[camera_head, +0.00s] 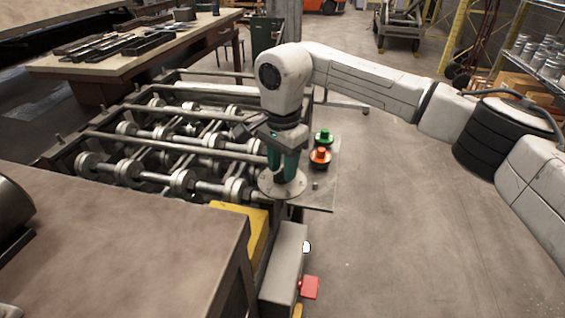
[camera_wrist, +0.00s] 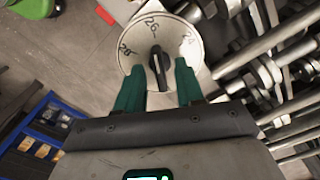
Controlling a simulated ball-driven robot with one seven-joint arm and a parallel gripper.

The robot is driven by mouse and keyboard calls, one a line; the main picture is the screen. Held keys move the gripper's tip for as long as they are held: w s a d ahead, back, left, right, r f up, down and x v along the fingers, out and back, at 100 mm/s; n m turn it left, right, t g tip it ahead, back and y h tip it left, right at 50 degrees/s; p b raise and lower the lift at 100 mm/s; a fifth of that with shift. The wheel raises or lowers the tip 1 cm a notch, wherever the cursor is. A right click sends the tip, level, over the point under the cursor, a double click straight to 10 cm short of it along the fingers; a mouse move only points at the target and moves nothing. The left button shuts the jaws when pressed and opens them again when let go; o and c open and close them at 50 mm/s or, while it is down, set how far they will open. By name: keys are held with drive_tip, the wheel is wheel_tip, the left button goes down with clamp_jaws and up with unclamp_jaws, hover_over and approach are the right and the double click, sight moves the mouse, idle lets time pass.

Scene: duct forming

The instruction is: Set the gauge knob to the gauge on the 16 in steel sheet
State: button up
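The gauge knob (camera_wrist: 160,68) is a black bar knob at the centre of a round pale dial (camera_wrist: 196,63). The numbers 28, 26 and 24 are readable on the dial, and the knob's upper end points about at 26. My gripper (camera_wrist: 161,66) has its green fingers on either side of the knob, with a visible gap on each side. In the head view, my gripper (camera_head: 284,176) points down over the dial (camera_head: 297,187), and hides the knob. I cannot make out a 16 in steel sheet or a gauge marking on one in either view.
The dial sits on a grey panel (camera_head: 318,195) beside the roller machine (camera_head: 150,135). A green button (camera_head: 324,138) and an orange-red button (camera_head: 320,156) stand close to the right of my gripper. A brown flat top (camera_head: 120,235) is in the foreground. The floor at right is clear.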

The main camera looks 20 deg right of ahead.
drive_tip(key=shift+f, duration=0.2)
drive_tip(key=shift+c, duration=0.3)
clamp_jaws()
drive_tip(key=shift+m, duration=0.4)
drive_tip(key=m, duration=0.4)
drive_tip(key=shift+r+m, duration=0.1)
drive_tip(key=shift+m, duration=0.2)
drive_tip(key=m, duration=1.1)
drive_tip(key=shift+m+p, duration=0.3)
drive_tip(key=shift+m, duration=0.1)
drive_tip(key=m, duration=0.6)
drive_tip(key=shift+m, duration=0.4)
